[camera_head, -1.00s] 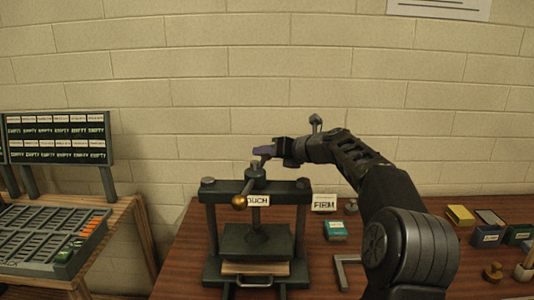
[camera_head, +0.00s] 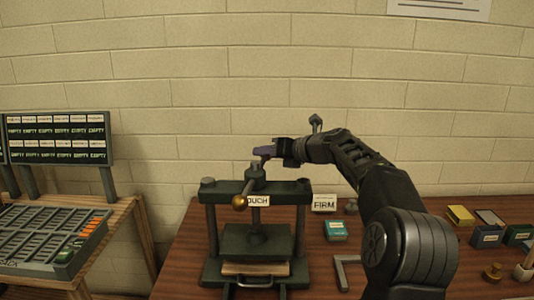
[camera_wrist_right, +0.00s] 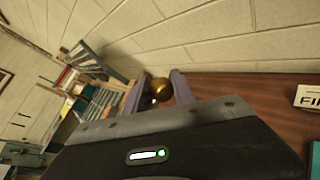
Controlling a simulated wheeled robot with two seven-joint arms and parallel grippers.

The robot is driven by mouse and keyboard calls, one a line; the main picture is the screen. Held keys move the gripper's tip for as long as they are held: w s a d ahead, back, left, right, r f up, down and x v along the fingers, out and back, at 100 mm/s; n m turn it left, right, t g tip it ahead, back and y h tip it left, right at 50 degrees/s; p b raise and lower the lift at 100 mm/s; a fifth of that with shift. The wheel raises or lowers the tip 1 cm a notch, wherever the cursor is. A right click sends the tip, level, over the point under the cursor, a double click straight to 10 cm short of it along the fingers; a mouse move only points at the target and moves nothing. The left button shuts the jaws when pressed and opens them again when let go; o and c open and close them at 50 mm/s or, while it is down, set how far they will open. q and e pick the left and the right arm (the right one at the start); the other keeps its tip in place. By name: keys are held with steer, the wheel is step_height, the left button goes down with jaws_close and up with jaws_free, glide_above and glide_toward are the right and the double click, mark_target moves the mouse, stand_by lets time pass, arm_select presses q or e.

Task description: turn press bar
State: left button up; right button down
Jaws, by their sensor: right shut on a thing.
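The dark green press (camera_head: 282,188) stands on the brown table, with a screw hub (camera_head: 256,174) at its top. The press bar (camera_head: 239,202) shows a brass ball at its near end, pointing toward me and slightly left. My right gripper (camera_head: 264,153) is above and behind the hub, its purple fingers shut on the far end of the bar. In the right wrist view a brass ball (camera_wrist_right: 160,90) sits between the fingers. The far end is hidden in the head view. My left gripper is out of view.
A "FIRM" card (camera_head: 324,203) and a teal box (camera_head: 335,230) stand right of the press. A grey angled bar (camera_head: 342,272) lies in front of them. Small boxes (camera_head: 487,236) sit at far right. A slotted rack (camera_head: 45,238) is on the left bench. The wall is close behind.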

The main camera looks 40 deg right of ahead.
steer(key=a+n+y+p, duration=0.1)
steer(key=p, duration=0.1)
steer(key=w+n+y+p, duration=0.1)
steer(key=p, duration=0.1)
steer(key=w+a+n+g+y+p, duration=0.1)
steer(key=p, duration=0.1)
steer(key=shift+w+a+f+y+p, duration=0.1)
steer(key=shift+a+f+y+p, duration=0.1)
steer(key=shift+a+y+p, duration=0.15)
steer(key=c, duration=1.1)
jaws_free()
steer(key=shift+d+r, duration=0.1)
steer(key=shift+r, duration=0.1)
steer(key=b+v, duration=0.1)
steer(key=v, duration=0.6)
steer(key=shift+s+d, duration=0.1)
steer(key=shift+s, duration=0.25)
